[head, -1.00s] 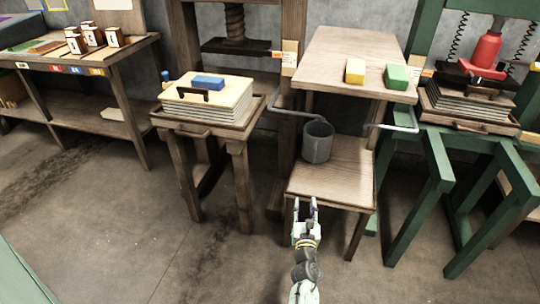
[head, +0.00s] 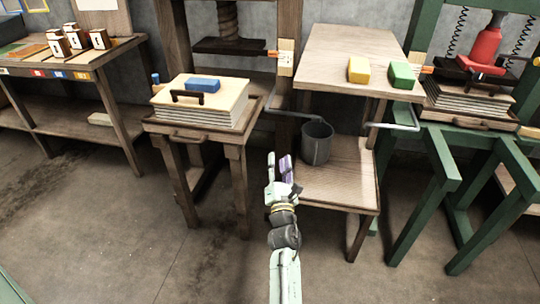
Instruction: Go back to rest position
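My gripper (head: 279,168) shows in the head view in front of the small two-level wooden table, near the left front corner of its lower shelf (head: 340,187). My arm reaches up from the bottom edge of the view. The gripper is apart from the grey metal bucket (head: 316,145), which stands on the lower shelf beyond it.
A yellow block (head: 358,70) and a green block (head: 401,76) lie on the upper tabletop (head: 345,45). Left stands a wooden press table with stacked boards (head: 215,110) and a blue block (head: 203,84). Right is a green press frame (head: 440,160). The floor in front is clear.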

